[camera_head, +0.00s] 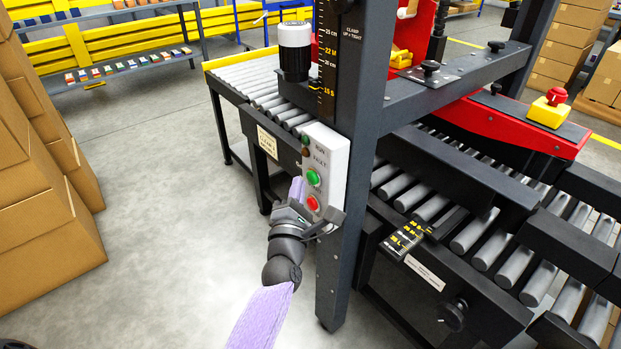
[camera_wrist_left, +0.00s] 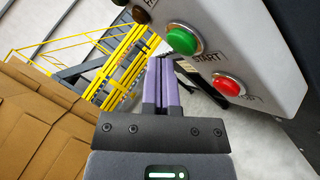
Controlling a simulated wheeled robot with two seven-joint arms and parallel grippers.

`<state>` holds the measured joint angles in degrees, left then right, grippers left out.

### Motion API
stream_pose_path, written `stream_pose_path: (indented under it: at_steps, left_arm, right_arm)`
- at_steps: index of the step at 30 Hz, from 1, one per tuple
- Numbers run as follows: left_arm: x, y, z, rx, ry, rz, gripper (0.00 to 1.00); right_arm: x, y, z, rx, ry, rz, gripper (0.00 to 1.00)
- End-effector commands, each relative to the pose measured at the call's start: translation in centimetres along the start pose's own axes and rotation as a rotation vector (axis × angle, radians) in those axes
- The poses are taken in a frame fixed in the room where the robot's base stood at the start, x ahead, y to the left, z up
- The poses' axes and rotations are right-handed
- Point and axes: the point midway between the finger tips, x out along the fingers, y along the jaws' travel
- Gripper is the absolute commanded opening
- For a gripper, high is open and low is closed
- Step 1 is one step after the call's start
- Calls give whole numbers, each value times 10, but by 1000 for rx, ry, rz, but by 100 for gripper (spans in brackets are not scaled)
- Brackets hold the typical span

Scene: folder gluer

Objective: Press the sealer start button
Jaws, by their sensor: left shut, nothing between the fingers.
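The control box (camera_head: 327,158) is a light grey panel on the machine's dark post. Its green start button (camera_head: 313,178) sits above a red stop button (camera_head: 312,203). In the left wrist view the green button (camera_wrist_left: 184,41) has a START label beside it, and the red button (camera_wrist_left: 228,86) is to its lower right. My left gripper (camera_head: 297,188) is shut and empty, with purple fingers. In the left wrist view its fingertips (camera_wrist_left: 160,62) are just left of and below the green button, with no visible contact. My right gripper is out of view.
A roller conveyor (camera_head: 262,92) runs behind the box, and more rollers (camera_head: 484,228) lie to the right. A red and yellow emergency stop (camera_head: 550,106) sits on the red arm. Stacked cartons (camera_head: 45,220) stand at left. The floor between is clear.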

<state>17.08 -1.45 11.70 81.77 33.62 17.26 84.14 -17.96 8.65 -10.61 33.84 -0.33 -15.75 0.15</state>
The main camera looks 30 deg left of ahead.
Motion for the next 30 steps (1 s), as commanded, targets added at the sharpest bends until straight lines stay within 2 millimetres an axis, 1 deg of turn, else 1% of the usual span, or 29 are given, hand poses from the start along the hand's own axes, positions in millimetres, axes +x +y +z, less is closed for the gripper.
stream_pose_path:
  at_steps: [10,19,30]
  left_arm:
    - [6,-5,4,0,0,0,0]
    - [6,-4,5,0,0,0,0]
    - [9,-7,7,-1,0,0,0]
  right_arm:
    - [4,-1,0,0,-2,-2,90]
    - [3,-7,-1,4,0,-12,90]
    - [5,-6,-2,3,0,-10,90]
